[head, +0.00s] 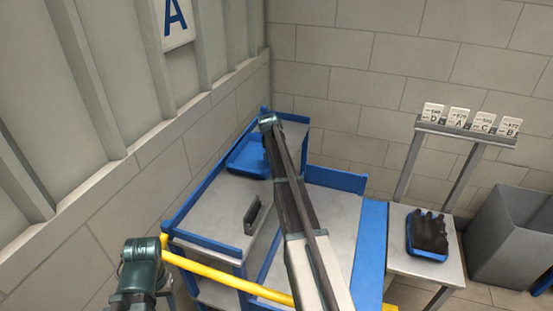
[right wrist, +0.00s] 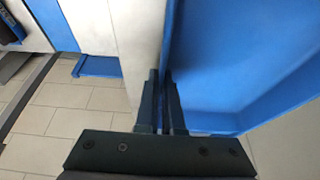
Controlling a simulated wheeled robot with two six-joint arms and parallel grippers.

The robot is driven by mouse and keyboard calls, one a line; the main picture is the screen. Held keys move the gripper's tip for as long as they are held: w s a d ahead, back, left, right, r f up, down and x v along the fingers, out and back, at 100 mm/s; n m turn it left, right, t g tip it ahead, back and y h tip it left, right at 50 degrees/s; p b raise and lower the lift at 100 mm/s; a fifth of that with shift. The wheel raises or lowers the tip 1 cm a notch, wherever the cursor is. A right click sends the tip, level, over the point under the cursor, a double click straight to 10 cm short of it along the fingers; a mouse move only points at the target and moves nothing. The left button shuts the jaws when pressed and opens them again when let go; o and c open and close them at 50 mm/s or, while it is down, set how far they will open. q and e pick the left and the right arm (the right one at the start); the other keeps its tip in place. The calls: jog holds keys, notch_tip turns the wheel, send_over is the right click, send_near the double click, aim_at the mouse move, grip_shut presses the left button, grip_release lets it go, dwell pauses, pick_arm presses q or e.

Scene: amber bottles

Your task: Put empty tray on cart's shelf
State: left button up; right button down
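A blue empty tray (head: 248,158) is at the far end of the cart's grey shelf (head: 205,205). Its blue floor and wall fill the right side of the right wrist view (right wrist: 245,60). My right gripper (right wrist: 165,80) is at the tray's edge. Its fingers are nearly together with the tray's wall between them. In the head view my right arm hides this gripper and the tray's right side. I cannot tell whether the tray rests on the shelf or hangs just above it. My left arm is at the lower left; its gripper is outside the picture.
A yellow bar (head: 225,278) crosses the cart's near side. A dark bracket-like piece (head: 252,215) is at the shelf's right edge. A grey bin (head: 510,235) stands beyond.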

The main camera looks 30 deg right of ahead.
jog(key=shift+f, duration=0.25)
jog(key=c, duration=1)
grip_release()
jog(key=shift+r, duration=0.1)
jog(key=shift+c, duration=0.2)
jog(key=shift+r, duration=0.2)
jog(key=shift+s+a+r+p, duration=0.1)
jog(key=shift+a+r+p, duration=0.05)
jog(key=shift+r+p, duration=0.5)
jog(key=p+v, duration=1)
jog(key=shift+s+a+r, duration=0.15)
jog(key=shift+s+r, duration=0.05)
jog(key=shift+r, duration=0.05)
